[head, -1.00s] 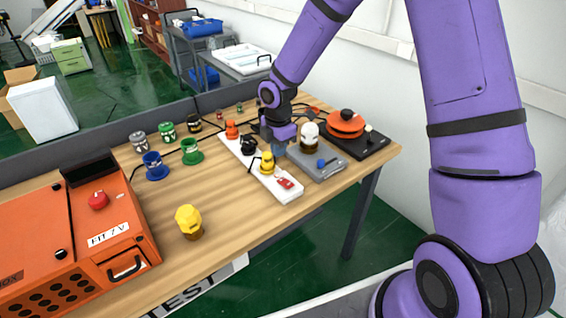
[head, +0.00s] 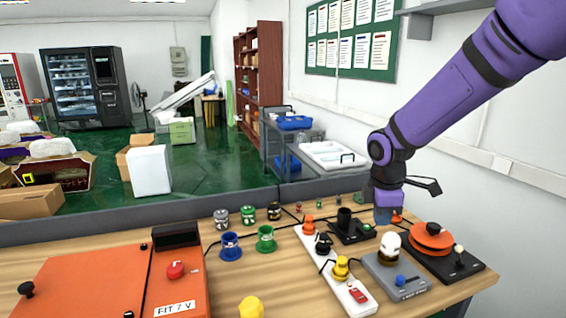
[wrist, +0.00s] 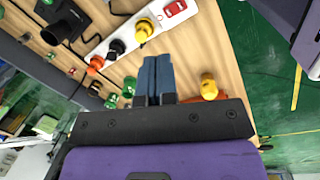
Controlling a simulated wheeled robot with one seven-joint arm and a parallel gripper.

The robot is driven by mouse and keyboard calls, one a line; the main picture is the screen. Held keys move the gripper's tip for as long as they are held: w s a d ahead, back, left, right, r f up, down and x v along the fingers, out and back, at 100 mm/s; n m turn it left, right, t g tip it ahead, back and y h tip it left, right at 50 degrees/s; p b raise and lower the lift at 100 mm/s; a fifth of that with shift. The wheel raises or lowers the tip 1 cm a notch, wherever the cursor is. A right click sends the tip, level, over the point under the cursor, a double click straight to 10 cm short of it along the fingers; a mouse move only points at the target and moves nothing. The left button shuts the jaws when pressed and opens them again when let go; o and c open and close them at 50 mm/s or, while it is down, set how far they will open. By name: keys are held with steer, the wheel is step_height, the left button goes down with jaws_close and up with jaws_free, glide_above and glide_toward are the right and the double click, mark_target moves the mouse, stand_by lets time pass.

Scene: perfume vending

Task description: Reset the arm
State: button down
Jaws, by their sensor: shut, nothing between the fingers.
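My gripper (head: 383,216) hangs from my purple arm at the right of the head view, pointing down above the back part of the table. Its blue fingers (wrist: 156,76) are together in the wrist view, with nothing between them. In the head view, it appears between a black device (head: 350,230) and an orange round-topped unit (head: 432,240). It looks raised above the table; its exact height is hard to tell.
A white power strip (head: 312,248) with several coloured plugs lies on the wooden table (head: 230,288). A grey box (head: 402,282) with a white dome stands beside it. An orange case (head: 85,285) fills the left. Green and blue pieces stand behind. A wall is at right.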

steer(key=s+d+r+m+t, duration=0.1)
steer(key=s+d+r+m, duration=0.1)
steer(key=s+r+m, duration=0.3)
steer(key=s+d+r+m+t, duration=0.1)
steer(key=s+r+m, duration=0.4)
steer(key=s, duration=0.7)
steer(key=s+d+r+m+t+y, duration=0.1)
steer(key=s+d+r+m+t, duration=0.1)
steer(key=s+r+m, duration=0.3)
steer(key=s+d+m, duration=0.1)
steer(key=s, duration=0.3)
steer(key=shift+s+d+r+m, duration=0.15)
steer(key=shift+s+d+m, duration=0.15)
steer(key=shift+d, duration=0.1)
